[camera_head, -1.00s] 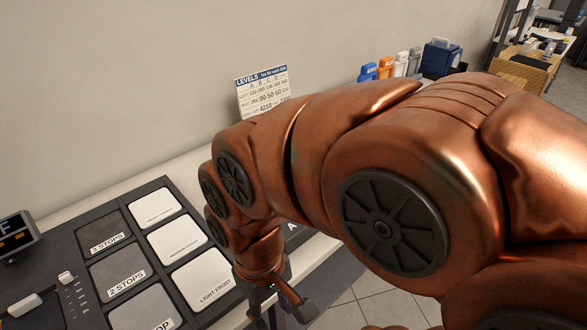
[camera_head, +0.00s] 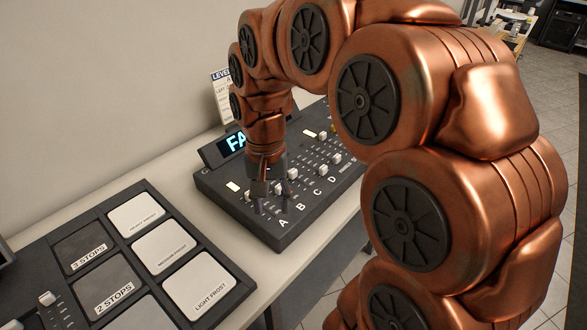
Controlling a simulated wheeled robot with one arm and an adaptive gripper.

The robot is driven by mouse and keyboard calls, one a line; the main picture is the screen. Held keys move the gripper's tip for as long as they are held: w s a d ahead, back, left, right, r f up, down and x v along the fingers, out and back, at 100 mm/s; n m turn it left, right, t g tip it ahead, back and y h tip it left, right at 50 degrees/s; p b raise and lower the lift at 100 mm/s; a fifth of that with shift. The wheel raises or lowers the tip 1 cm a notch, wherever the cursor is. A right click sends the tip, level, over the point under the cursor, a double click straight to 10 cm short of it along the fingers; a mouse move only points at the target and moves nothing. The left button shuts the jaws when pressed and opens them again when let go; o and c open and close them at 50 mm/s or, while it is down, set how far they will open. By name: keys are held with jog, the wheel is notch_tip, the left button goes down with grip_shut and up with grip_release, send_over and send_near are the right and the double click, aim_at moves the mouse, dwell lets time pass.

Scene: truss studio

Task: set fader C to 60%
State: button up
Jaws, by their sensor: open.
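The fader console (camera_head: 232,205) is a dark box on the counter, with labels A, B, C and D along its front edge. The letter C (camera_head: 317,194) is clear of my gripper. A pale fader cap (camera_head: 293,173) appears to line up with C, though the slots are small and partly hidden by my arm. My gripper (camera_head: 272,208) points down over the front left of the console, near A and B, left of C. Its fingers are apart with nothing seen between them. I cannot tell whether they touch the console.
A lit display (camera_head: 234,143) at the console's back is partly covered by my arm. The levels card (camera_head: 221,97) against the wall is mostly hidden. A panel of frost and stops tiles (camera_head: 247,288) lies to the left. A strip of bare counter (camera_head: 185,190) separates them.

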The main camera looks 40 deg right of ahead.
jog(key=w+d+m, duration=0.4)
jog(key=w+d, duration=0.3)
jog(key=w, duration=0.1)
jog(key=m, duration=0.4)
send_over(293, 170)
jog(key=shift+s+a+f+t, duration=0.15)
jog(key=shift+a+f+t, duration=0.05)
jog(key=shift+f+t, duration=0.2)
jog(key=shift+d+f+m, duration=0.1)
jog(key=shift+d+m, duration=0.1)
jog(key=shift+m, duration=0.1)
jog(key=shift+f, duration=0.25)
jog(key=shift+f+p, duration=0.9)
jog(key=shift+f, duration=2.65)
grip_shut()
